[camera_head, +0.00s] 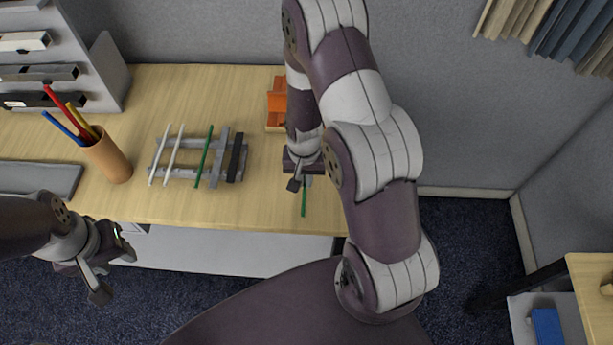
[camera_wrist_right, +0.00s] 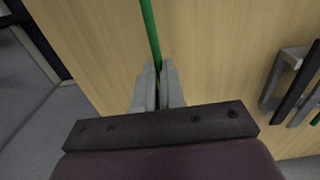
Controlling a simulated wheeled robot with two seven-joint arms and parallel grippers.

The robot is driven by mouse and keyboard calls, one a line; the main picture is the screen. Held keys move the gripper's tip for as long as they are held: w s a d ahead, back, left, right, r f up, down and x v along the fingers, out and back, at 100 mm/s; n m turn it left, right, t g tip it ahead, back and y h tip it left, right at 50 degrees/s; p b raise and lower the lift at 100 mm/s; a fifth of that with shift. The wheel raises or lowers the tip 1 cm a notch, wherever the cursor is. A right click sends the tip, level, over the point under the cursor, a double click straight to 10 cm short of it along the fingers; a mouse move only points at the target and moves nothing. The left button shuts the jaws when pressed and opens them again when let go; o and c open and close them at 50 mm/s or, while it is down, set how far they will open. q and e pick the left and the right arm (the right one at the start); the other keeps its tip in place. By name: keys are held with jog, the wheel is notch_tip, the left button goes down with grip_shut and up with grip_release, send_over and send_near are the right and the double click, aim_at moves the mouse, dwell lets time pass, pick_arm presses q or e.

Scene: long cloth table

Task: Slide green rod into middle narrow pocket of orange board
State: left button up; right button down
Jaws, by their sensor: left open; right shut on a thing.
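My right gripper (camera_head: 301,182) is shut on a thin green rod (camera_head: 304,205) over the right part of the table. In the right wrist view the rod (camera_wrist_right: 150,35) runs up from between the closed fingers (camera_wrist_right: 158,82). The orange board (camera_head: 277,98) stands at the back of the table, just left of my right forearm, which hides part of it. Its pockets cannot be made out. My left gripper (camera_head: 114,272) is open and empty, in front of the table's front edge at the left.
A grey rack (camera_head: 215,165) holds two white rods, another green rod (camera_head: 203,158) and a black bar. A brown cup (camera_head: 111,161) with coloured pencils and a grey tray (camera_head: 45,178) stand to the left. The table (camera_head: 190,213) is bare in front of the rack.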

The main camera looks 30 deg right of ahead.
jog(key=shift+d, duration=0.35)
jog(key=w, duration=0.2)
jog(key=w+d, duration=0.1)
jog(key=shift+w+d, duration=0.2)
jog(key=shift+w, duration=0.15)
jog(key=shift+w+d, duration=0.5)
jog(key=shift+d, duration=0.1)
pick_arm(q)
jog(key=shift+d+r, duration=0.1)
pick_arm(e)
jog(key=shift+w, duration=0.15)
pick_arm(q)
jog(key=shift+w, duration=0.1)
jog(key=shift+r, duration=0.25)
jog(key=shift+f+b, duration=0.3)
jog(key=shift+f, duration=0.25)
pick_arm(e)
jog(key=shift+w+d, duration=0.5)
jog(key=shift+w, duration=0.3)
jog(key=shift+w+d, duration=0.5)
jog(key=shift+w, duration=0.3)
jog(key=shift+w+d, duration=0.5)
jog(key=shift+w, duration=0.3)
pick_arm(q)
jog(key=shift+f, duration=0.1)
pick_arm(e)
jog(key=shift+w+d, duration=0.2)
jog(key=shift+w, duration=0.2)
